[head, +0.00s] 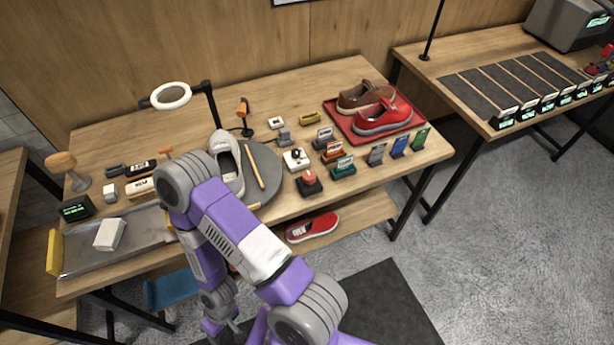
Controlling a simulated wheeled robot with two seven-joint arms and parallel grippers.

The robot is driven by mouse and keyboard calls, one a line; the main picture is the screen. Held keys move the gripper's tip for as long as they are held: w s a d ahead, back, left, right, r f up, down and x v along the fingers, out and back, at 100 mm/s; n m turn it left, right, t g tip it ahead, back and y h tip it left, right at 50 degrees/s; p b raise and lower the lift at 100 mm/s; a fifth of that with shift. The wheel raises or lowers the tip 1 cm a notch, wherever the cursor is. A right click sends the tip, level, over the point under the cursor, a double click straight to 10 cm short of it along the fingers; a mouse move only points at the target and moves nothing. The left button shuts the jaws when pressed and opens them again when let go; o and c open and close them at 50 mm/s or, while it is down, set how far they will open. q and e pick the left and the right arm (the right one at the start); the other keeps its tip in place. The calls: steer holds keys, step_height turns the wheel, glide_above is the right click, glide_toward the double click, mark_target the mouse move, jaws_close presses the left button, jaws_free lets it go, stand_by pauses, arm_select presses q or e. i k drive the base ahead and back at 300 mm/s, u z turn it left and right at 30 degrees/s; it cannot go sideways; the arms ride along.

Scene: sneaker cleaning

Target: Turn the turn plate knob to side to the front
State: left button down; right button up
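The turn plate (270,157) is a round grey disc near the front middle of the workbench. A pale grey sneaker (229,167) lies on its left part. A thin wooden bar (255,166) lies on the disc to the right of the sneaker. A small yellowish piece (253,206) shows at the plate's front edge; I cannot tell whether it is the knob. My purple arm rises in front of the plate and covers its front left. Its far end is folded down below the bench front, mostly hidden, and its fingers cannot be made out. No other gripper shows.
A ring lamp (171,96) stands behind the plate. A red tray (340,122) with brown and red shoes is at the back right. Several small card stands and a red-topped block (309,182) stand right of the plate. A metal tray (80,258) is at the front left.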

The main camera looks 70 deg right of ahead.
mark_target(309, 178)
steer(key=k, duration=0.6)
steer(key=z, duration=0.7)
